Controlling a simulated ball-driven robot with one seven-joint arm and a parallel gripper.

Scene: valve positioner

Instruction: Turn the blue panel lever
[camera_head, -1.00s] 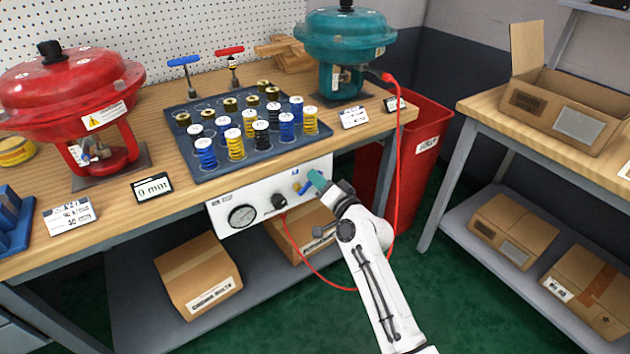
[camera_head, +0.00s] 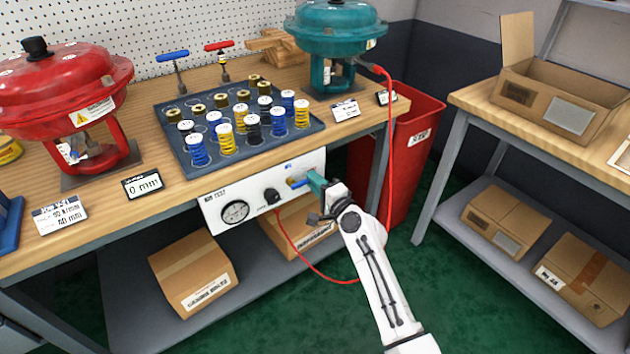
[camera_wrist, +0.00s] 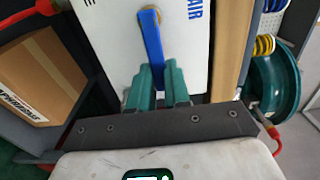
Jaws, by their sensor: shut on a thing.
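The blue panel lever (camera_head: 299,184) is on the right part of the white panel (camera_head: 220,196) under the bench's front edge. In the wrist view the lever (camera_wrist: 152,38) runs from its pivot near the top down to between my fingers. My gripper (camera_head: 312,183), with teal fingers, is at the lever's free end. In the wrist view my gripper (camera_wrist: 156,88) is shut on that end, with one finger on each side. The fingers hide the lever's tip.
A round gauge (camera_head: 235,212) and a black knob (camera_head: 271,196) sit on the panel left of the lever. A red hose (camera_head: 300,258) hangs below the panel. Cardboard boxes (camera_head: 192,275) stand on the shelf below. A red bin (camera_head: 408,165) stands to the right.

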